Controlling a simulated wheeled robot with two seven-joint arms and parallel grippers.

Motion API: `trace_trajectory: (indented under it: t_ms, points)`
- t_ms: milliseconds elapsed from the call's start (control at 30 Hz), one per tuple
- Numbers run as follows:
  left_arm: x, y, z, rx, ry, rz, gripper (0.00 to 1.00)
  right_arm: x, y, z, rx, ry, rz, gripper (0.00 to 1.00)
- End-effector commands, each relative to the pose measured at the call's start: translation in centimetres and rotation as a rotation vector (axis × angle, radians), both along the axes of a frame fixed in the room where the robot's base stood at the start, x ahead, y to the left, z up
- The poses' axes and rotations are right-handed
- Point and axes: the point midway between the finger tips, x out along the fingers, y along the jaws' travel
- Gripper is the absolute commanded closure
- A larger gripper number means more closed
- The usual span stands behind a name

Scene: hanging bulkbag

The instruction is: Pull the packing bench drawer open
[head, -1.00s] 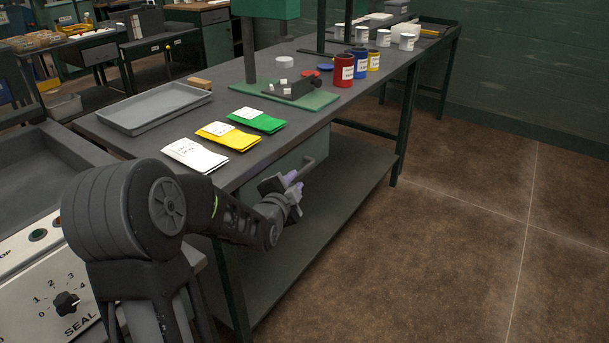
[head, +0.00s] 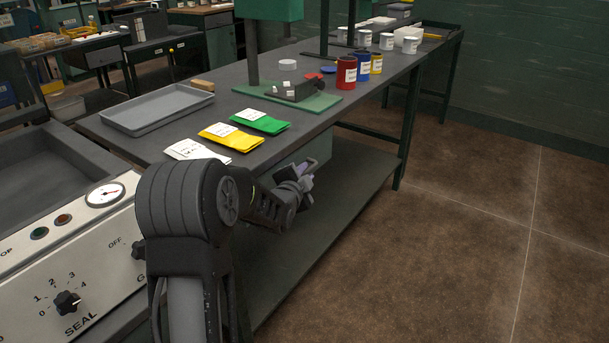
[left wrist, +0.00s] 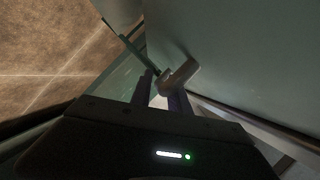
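The packing bench (head: 330,112) has a dark top, and its grey-green drawer (head: 318,146) is under the near edge, partly hidden by my left arm. In the left wrist view the drawer's pale front (left wrist: 240,65) fills the right side. Its grey bar handle (left wrist: 182,74) stands out from it, just ahead of my fingertips. My left gripper (head: 306,178) is open beside the drawer front; in the left wrist view its two fingers (left wrist: 160,92) are apart, with the handle close to the right one. I cannot tell whether they touch. My right gripper is not in view.
On the bench are a grey tray (head: 158,107), several coloured packets (head: 230,136), a green stand base (head: 300,99) and paint tins (head: 346,72). A lower shelf (head: 345,195) lies under the drawer. The sealer panel (head: 80,260) is at left. Floor at right is clear.

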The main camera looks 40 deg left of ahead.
Motion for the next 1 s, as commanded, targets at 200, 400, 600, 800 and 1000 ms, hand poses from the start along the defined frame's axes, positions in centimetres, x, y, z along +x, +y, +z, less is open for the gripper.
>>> trace_trajectory:
  t_ms: [200, 400, 600, 800, 1000]
  points:
    - [0.05, 0.03, 0.01, 0.000, 0.000, 0.000, 0.78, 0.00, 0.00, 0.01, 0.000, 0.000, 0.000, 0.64]
    - [0.03, 0.03, 0.02, 0.000, 0.000, 0.000, 0.93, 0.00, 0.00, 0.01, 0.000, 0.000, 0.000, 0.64]
    - [0.01, 0.03, 0.01, 0.000, 0.000, 0.000, 1.00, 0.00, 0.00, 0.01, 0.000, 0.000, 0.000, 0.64]
    - [0.01, 0.02, 0.00, 0.000, 0.000, 0.000, 1.00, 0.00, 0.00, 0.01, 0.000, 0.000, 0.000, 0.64]
    - [0.01, 0.02, -0.01, 0.000, 0.001, 0.001, 1.00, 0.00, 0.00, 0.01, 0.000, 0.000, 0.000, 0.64]
